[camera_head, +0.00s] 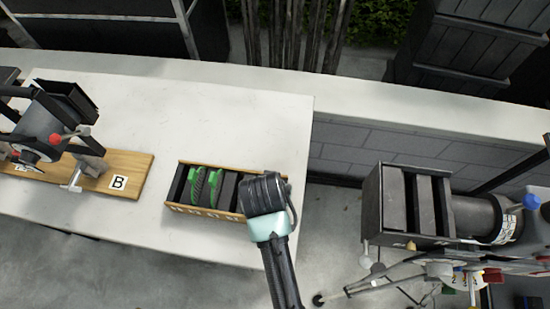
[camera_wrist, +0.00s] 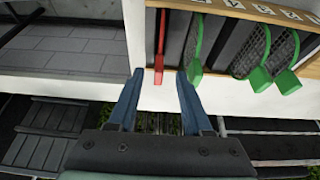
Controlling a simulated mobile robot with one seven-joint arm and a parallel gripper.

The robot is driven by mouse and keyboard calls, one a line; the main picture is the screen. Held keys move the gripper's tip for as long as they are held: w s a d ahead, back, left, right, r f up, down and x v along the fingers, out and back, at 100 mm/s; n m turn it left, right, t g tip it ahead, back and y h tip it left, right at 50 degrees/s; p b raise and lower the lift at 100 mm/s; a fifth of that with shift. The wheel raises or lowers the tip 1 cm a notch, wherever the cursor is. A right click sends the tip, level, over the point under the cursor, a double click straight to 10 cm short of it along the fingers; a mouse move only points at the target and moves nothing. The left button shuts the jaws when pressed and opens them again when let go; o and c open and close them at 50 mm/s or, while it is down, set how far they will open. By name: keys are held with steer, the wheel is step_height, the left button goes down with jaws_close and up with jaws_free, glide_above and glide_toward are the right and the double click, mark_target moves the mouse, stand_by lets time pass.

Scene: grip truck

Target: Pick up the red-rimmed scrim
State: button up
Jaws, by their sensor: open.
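The red-rimmed scrim (camera_wrist: 159,62) stands on edge in a slot of the wooden rack (camera_wrist: 268,14), seen in the wrist view. It shows as a thin red edge with a red tab towards my gripper. My gripper (camera_wrist: 160,80) is open and empty, with one finger on each side of the line of the red tab. I cannot tell the exact gap in depth. In the head view the rack (camera_head: 205,214) sits near the table's right edge. My arm covers its right end, and the red scrim is hidden there.
Several green-rimmed scrims (camera_wrist: 262,77) stand in the same rack, the nearest one (camera_wrist: 195,70) close beside the red one. A wooden board marked B (camera_head: 134,172) with a lamp (camera_head: 45,125) is on the left. Another lamp (camera_head: 412,205) stands off the table at right. The table (camera_head: 180,110) behind the rack is clear.

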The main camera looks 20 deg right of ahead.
steer(key=shift+p+x, duration=0.45)
steer(key=shift+x, duration=1.7)
steer(key=shift+d, duration=0.15)
jaws_close()
steer(key=shift+r, duration=0.1)
